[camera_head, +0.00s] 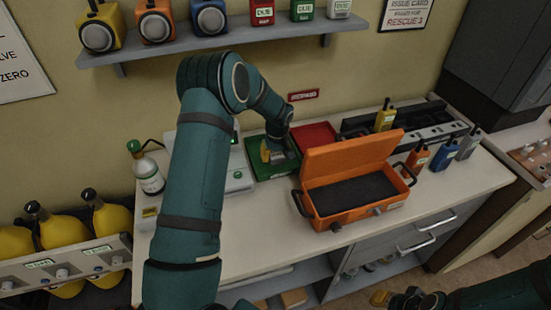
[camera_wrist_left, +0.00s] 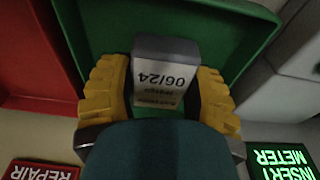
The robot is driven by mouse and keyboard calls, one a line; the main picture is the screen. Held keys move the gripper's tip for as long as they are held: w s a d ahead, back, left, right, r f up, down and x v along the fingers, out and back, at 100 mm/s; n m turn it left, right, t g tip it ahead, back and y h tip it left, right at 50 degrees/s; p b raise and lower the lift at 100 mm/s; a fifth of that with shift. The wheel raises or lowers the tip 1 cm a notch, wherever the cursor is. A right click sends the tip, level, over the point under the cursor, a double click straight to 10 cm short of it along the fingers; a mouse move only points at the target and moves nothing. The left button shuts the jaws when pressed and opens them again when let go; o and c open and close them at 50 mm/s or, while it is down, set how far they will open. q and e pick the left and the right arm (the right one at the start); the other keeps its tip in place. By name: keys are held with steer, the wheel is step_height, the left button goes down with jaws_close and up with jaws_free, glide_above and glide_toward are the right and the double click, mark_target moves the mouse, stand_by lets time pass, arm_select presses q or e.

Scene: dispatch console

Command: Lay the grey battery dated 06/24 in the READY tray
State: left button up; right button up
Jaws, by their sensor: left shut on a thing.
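The grey battery (camera_wrist_left: 165,62) shows in the left wrist view, with an upside-down white label reading 06/24. My left gripper (camera_wrist_left: 160,85) is shut on it, one yellow finger on each side. In the head view my left gripper (camera_head: 272,152) is over the green tray (camera_head: 262,174), and the arm comes down from above it. The green tray also fills the back of the left wrist view (camera_wrist_left: 225,25). No READY label is readable. I cannot tell whether the battery touches the tray floor. My right gripper (camera_head: 381,298) is at the bottom edge, partly cut off.
The red tray (camera_head: 318,134), with a REPAIR label (camera_wrist_left: 42,171), adjoins the green tray. A white meter (camera_head: 238,178) stands left of it. An open orange case (camera_head: 350,222) stands to the right. Radios and a black charger rack (camera_head: 420,130) are further right. A shelf (camera_head: 220,42) hangs above.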

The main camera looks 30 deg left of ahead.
mark_target(277, 156)
arm_select(q)
steer(key=shift+f, duration=1.05)
steer(key=shift+f, duration=0.15)
steer(key=o, duration=1.3)
steer(key=shift+c, duration=0.2)
steer(key=r, duration=0.4)
steer(key=d+r, duration=0.1)
steer(key=r, duration=0.3)
steer(key=s+r, duration=0.1)
steer(key=r, duration=0.3)
steer(key=shift+s+d+r, duration=0.1)
steer(key=shift+d, duration=0.05)
